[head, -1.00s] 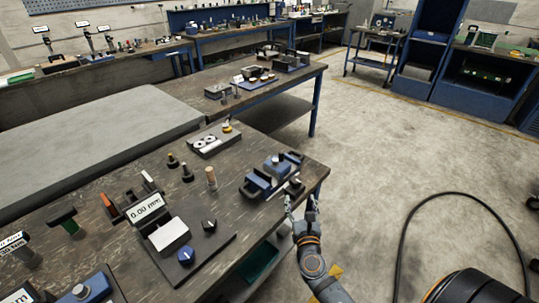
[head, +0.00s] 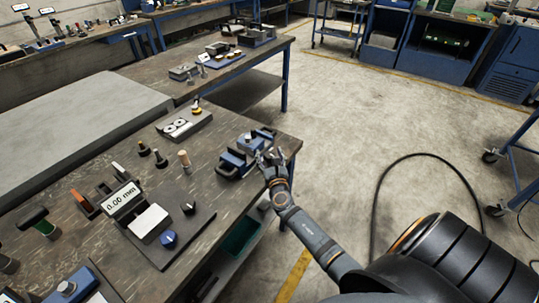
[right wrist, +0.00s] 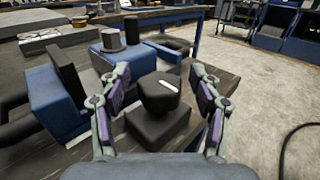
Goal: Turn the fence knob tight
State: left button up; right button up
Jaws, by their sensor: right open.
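A black knob with a white mark on top (right wrist: 158,88) sits on a dark block (right wrist: 160,128) beside the blue fixture (right wrist: 58,103). I take it for the fence knob. My right gripper (right wrist: 158,92) is open, with one finger on each side of the knob; I cannot tell whether either finger touches it. In the head view the right gripper (head: 271,158) is at the right edge of the bench by the blue fixture (head: 232,164), and it hides the knob there. My left gripper is not in view.
On the bench (head: 85,243), a display reading 0.00 mm (head: 122,199), a white block (head: 150,222), a black knob (head: 188,208) and a blue knob (head: 168,240) stand left of the fixture. Open floor (head: 350,120) lies right of the bench, with a black cable (head: 376,190).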

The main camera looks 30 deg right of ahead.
jog(key=c, duration=1.2)
jog(key=shift+o, duration=0.2)
